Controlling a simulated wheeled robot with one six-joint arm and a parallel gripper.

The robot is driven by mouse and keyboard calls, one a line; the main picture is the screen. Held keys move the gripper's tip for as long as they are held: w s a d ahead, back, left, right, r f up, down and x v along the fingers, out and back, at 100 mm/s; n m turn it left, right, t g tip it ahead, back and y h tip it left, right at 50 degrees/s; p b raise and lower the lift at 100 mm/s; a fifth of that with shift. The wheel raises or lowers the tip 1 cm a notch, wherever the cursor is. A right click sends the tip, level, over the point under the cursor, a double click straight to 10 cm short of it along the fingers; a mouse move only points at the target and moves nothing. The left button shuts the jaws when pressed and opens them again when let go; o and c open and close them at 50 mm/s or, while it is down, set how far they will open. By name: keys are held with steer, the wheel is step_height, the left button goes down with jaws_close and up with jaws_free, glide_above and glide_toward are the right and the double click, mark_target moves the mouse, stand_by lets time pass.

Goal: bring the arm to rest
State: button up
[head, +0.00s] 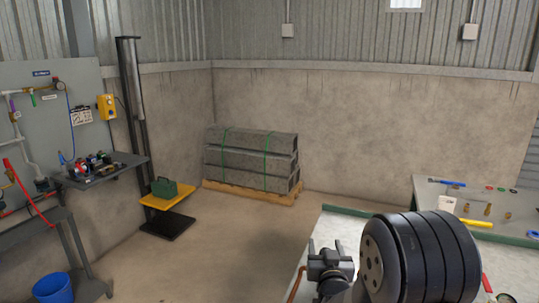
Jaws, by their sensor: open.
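My gripper (324,250) shows at the bottom centre of the head view, with its two fingers pointing up and a gap between them. It is open and nothing shows between the fingers. The dark ribbed cylinder with a grey end face just right of it is large and close to the camera; I cannot tell whether it is part of my arm. Behind the gripper is a pale bench top (340,226) with a green edge strip.
A strapped stack of grey blocks (250,160) sits on a pallet by the back wall. A green box (164,188) rests on a yellow platform at left. Floor between is clear.

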steer(key=shift+r+n+y+p, duration=0.15)
steer(key=shift+n+y+p, duration=0.25)
steer(key=shift+y+p, duration=0.25)
steer(key=shift+a+r+n+y+p, duration=0.1)
steer(key=shift+n+y+p, duration=0.5)
steer(key=shift+y+p, duration=0.4)
steer(key=n+y+p, duration=0.1)
steer(key=p, duration=0.1)
steer(key=n+y+p, duration=0.1)
steer(key=g+y+p, duration=0.1)
steer(key=y+p, duration=0.1)
steer(key=shift+s+a+n+p, duration=0.1)
steer(key=shift+a+n+p, duration=0.2)
steer(key=shift+n, duration=0.1)
steer(key=shift+s+d+f+b, duration=0.15)
steer(key=shift+s+d+b, duration=0.05)
steer(key=shift+s+b, duration=0.2)
steer(key=shift+s+d+f+b, duration=0.15)
steer(key=shift+s+d+b, duration=0.1)
steer(key=shift+s, duration=0.55)
steer(key=shift+r, duration=0.1)
